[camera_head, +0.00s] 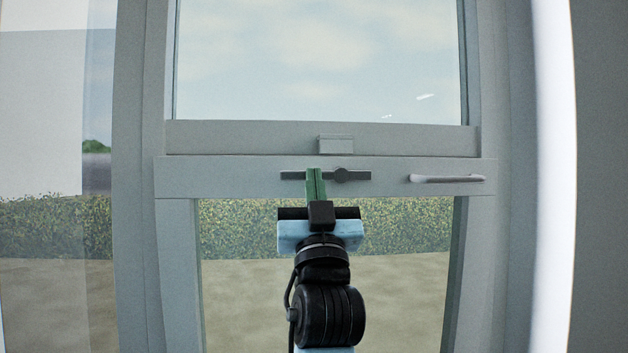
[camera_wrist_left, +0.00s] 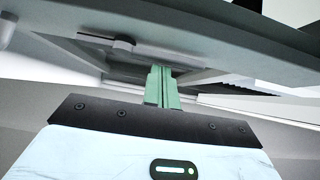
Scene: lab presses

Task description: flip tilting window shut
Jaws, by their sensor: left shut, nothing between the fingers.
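The window has a grey frame with an upper pane (camera_head: 320,60) and a lower sash whose top rail (camera_head: 230,178) crosses the middle of the head view. The fingers also show in the left wrist view (camera_wrist_left: 162,72), below the underside of a grey frame part. Whether they touch it, I cannot tell. My right gripper is not in view.
A light handle (camera_head: 446,178) sticks out on the rail's right side. A small grey block (camera_head: 335,144) is on the upper sash's bottom rail. Window jambs stand on both sides, with a bright white vertical edge (camera_head: 555,180) at the right. A hedge shows through the glass.

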